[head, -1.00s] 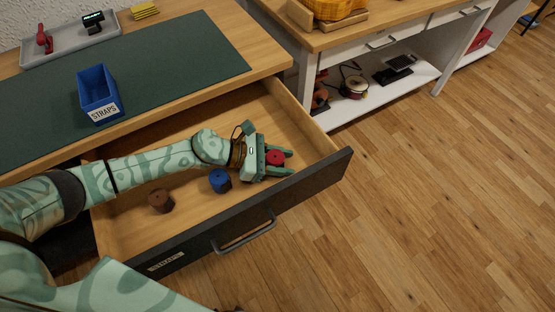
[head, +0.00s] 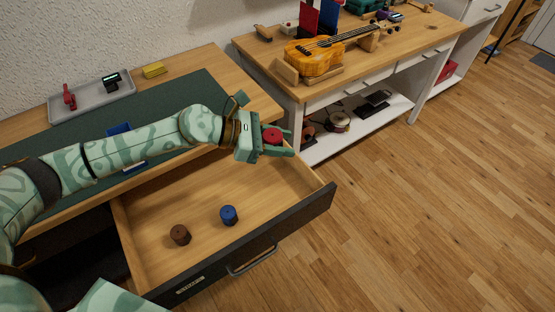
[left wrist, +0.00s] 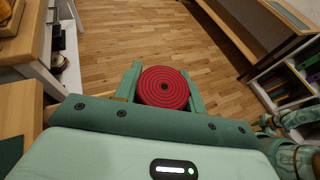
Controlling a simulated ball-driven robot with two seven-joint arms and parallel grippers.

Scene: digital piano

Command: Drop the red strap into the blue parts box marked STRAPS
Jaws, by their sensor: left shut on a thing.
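The red strap (head: 272,135) is a rolled coil. My left gripper (head: 284,140) is shut on it and holds it above the open drawer, near the drawer's back right. In the left wrist view the coil (left wrist: 163,87) sits between the two green fingers (left wrist: 164,88). The blue parts box (head: 119,129) stands on the green mat; my left forearm hides most of it, including its STRAPS label.
The open drawer (head: 175,205) holds a brown roll (head: 180,235) and a blue roll (head: 229,215). A grey tray (head: 92,103) and yellow pads (head: 154,70) lie behind the green mat (head: 205,92). A second bench with a ukulele (head: 314,58) stands at right.

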